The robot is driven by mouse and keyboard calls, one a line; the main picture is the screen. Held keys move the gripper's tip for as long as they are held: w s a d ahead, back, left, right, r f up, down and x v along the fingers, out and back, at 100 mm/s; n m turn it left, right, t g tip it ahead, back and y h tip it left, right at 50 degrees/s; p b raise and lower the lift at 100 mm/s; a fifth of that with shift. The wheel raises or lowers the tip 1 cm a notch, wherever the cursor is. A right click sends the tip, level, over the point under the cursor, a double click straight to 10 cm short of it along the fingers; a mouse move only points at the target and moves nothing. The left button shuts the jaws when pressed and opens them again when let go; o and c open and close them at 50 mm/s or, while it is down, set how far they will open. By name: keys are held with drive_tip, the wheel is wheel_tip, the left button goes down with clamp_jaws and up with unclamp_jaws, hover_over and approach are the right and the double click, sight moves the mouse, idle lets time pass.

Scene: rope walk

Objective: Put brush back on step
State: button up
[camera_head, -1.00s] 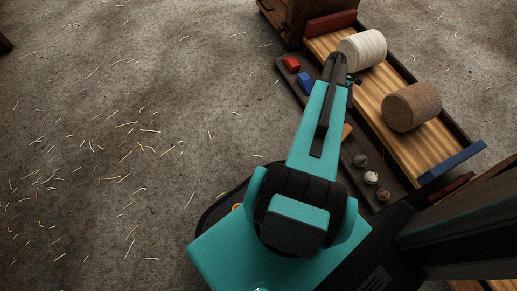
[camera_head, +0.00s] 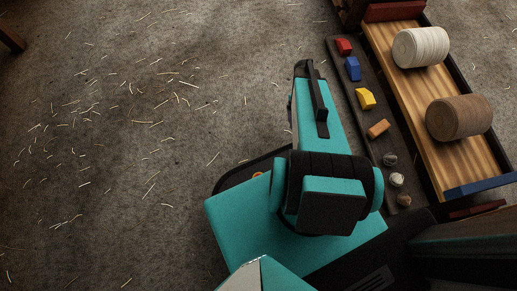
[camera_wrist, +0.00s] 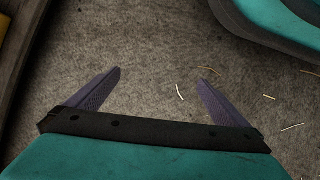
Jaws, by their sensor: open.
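I cannot make out a brush in either view. A long dark low board, perhaps the step (camera_head: 351,107), runs along the left side of a wooden trough in the head view. My gripper (camera_wrist: 160,78) shows in the wrist view with its two dark fingers wide apart. The fingers cannot be made out there.
On the dark board lie a red block (camera_head: 344,46), a blue block (camera_head: 353,69), a yellow block (camera_head: 366,98), an orange block (camera_head: 378,128) and several small round lumps. The trough (camera_head: 412,88) holds a white roll (camera_head: 420,47) and a brown roll (camera_head: 459,118). Straw-strewn floor (camera_head: 130,120) is open at left.

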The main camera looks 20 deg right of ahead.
drive_tip(key=a+f, duration=0.1)
drive_tip(key=a, duration=0.3)
drive_tip(key=s+a, duration=0.1)
drive_tip(key=a, duration=0.4)
drive_tip(key=a+f, duration=0.1)
drive_tip(key=a, duration=0.4)
drive_tip(key=shift+s+a+f, duration=0.1)
drive_tip(key=shift+s+f, duration=0.25)
drive_tip(key=shift+s, duration=0.05)
drive_tip(key=shift+m+g, duration=0.5)
drive_tip(key=shift+m, duration=0.1)
drive_tip(key=s+a, duration=0.2)
drive_tip(key=a, duration=0.2)
drive_tip(key=s+a+f, duration=0.1)
drive_tip(key=s+a, duration=0.1)
drive_tip(key=a, duration=0.2)
drive_tip(key=s+a, duration=0.3)
drive_tip(key=a, duration=0.1)
drive_tip(key=shift+s+a+f, duration=0.1)
drive_tip(key=shift+a+f, duration=0.25)
drive_tip(key=shift+a, duration=0.05)
drive_tip(key=shift+r, duration=0.1)
wheel_tip(320, 180, up, 30)
drive_tip(key=s+p, duration=0.1)
drive_tip(key=p, duration=2.9)
drive_tip(key=shift+d+g, duration=0.15)
drive_tip(key=shift+g, duration=0.15)
drive_tip(key=shift+r, duration=0.1)
